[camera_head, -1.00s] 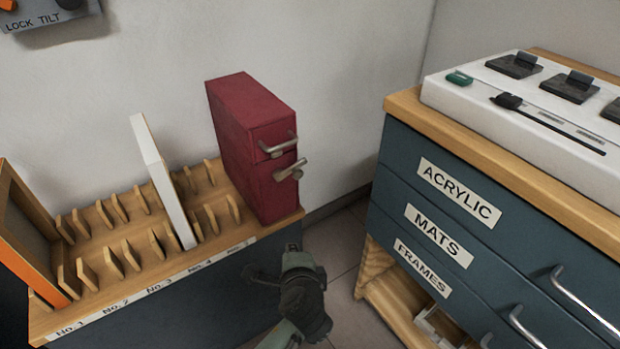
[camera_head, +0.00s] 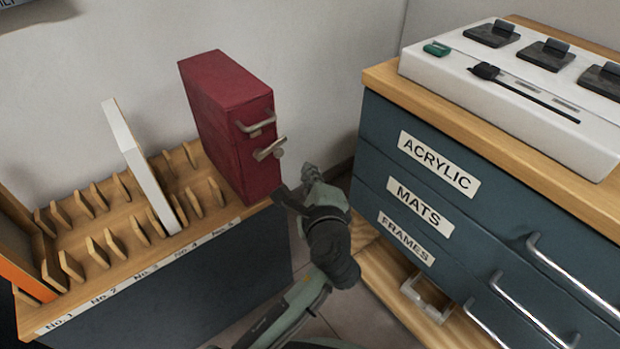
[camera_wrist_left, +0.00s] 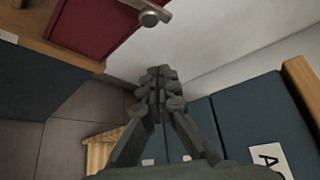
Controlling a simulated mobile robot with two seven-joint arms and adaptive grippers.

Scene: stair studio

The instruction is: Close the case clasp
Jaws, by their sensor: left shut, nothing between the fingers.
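The red case (camera_head: 225,120) stands upright at the right end of a wooden slotted rack. Its front carries a metal handle (camera_head: 256,125) and, just below, a metal clasp (camera_head: 267,150) with a lever and round end. The clasp lever sits tilted across the front. It also shows at the top of the left wrist view (camera_wrist_left: 150,14). My left gripper (camera_head: 290,194) is just right of the case front, below the clasp. In the left wrist view its fingers (camera_wrist_left: 159,76) are together and empty, apart from the clasp. My right gripper is not in view.
The wooden rack (camera_head: 113,255) holds a white panel (camera_head: 140,168) and an orange-edged frame at left. A blue drawer cabinet (camera_head: 460,235) with metal handles stands right, with a white device (camera_head: 520,100) on top. A narrow floor gap lies between them.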

